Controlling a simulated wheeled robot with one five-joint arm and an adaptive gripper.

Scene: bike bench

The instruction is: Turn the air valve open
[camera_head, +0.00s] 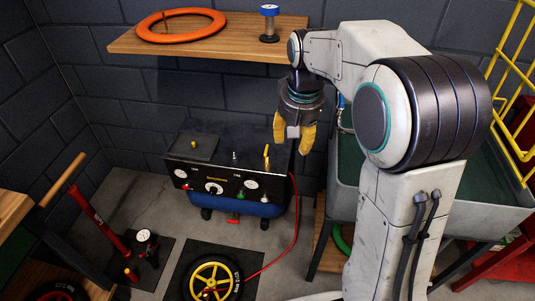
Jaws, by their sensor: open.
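A compressor (235,150) with a black top, a front panel of gauges and a blue tank stands on the floor against the back wall. An upright yellow lever (266,156) rises from the right part of its top. A small red handle (233,221) sits low on its front. No label tells me which of these is the air valve. My gripper (293,142) points down, with yellow fingers apart and nothing between them. In the picture it is just right of and above the yellow lever, apart from it; how far in depth I cannot tell.
A wooden shelf (220,44) with an orange ring (181,26) is above. A red hose (294,225) runs from the compressor to a yellow wheel (212,282). A red floor pump (105,222) stands left. A sink bench (480,200) is behind my arm at right.

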